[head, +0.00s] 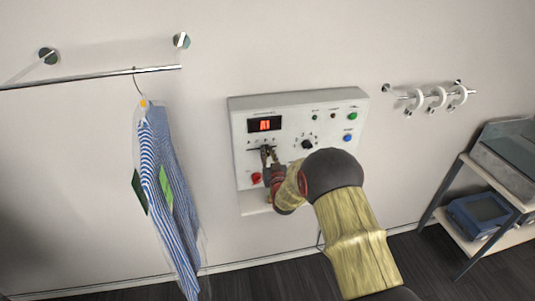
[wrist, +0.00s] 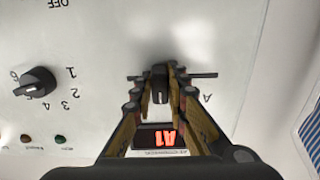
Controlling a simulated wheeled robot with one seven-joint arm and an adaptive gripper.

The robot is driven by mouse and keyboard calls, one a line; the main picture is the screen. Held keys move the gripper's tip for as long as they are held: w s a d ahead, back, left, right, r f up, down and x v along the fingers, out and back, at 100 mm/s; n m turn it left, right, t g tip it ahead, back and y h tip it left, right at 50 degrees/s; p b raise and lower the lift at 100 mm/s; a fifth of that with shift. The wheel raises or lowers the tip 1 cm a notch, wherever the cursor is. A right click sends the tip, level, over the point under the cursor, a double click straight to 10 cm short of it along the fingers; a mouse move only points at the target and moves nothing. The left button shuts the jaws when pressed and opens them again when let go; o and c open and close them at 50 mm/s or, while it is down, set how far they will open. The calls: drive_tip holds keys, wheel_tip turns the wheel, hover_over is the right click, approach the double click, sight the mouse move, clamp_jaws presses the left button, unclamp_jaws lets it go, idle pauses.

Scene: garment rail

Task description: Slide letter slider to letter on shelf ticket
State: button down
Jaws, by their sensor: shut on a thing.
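The letter slider is a dark knob (wrist: 160,77) on a short horizontal slot (wrist: 204,75) in the white control panel (head: 240,165). In the wrist view, which shows the panel upside down, the knob stands left of the slot's middle, and a letter A is printed near the right end. My gripper (head: 266,151) is shut on the knob, with one fingertip on each side in the wrist view (wrist: 160,92). The red display (head: 264,125) reads A1. The fingers hide most of the slider in the head view. No shelf ticket with a readable letter shows.
A striped garment (head: 170,190) with green tags hangs at left.

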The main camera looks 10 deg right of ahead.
sight(275, 147)
idle(0.4)
drive_tip(key=shift+d+b, duration=1.2)
drive_tip(key=shift+d, duration=0.75)
drive_tip(key=shift+a, duration=0.1)
drive_tip(key=c, duration=1.8)
unclamp_jaws()
drive_tip(key=shift+d, duration=0.25)
drive_tip(key=shift+o, duration=0.2)
drive_tip(key=shift+a, duration=0.1)
